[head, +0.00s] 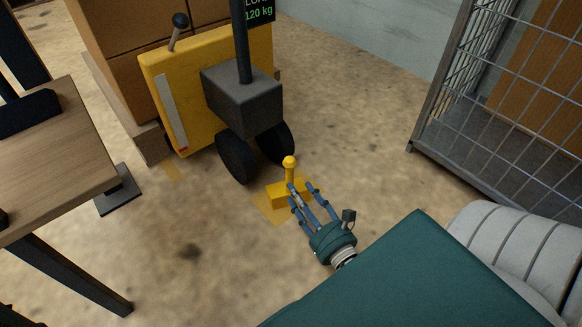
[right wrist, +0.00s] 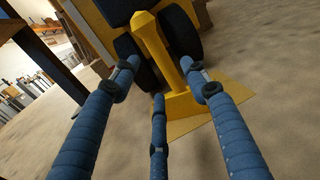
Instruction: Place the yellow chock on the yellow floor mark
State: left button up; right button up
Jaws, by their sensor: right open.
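The yellow chock (head: 277,190), with an upright knobbed post, stands on the yellow floor mark (head: 268,208), just in front of the cart's black wheels. The mark shows around the chock's near and left sides. In the right wrist view the chock (right wrist: 154,50) stands upright with the mark (right wrist: 219,98) under and beside it. My right gripper (head: 303,191) is open, with its blue fingers spread close to the chock on its near right side. Whether a finger touches the chock I cannot tell. My left gripper is not in view.
A yellow cart (head: 185,85) with black wheels (head: 237,157) and stacked boxes stands right behind the chock. A wooden table (head: 60,150) is at left, a wire cage (head: 500,110) at right. The floor between chock and cage is clear.

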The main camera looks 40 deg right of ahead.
jog(key=s, duration=0.1)
jog(key=s+p, duration=0.1)
jog(key=s, duration=0.3)
jog(key=shift+a, duration=0.3)
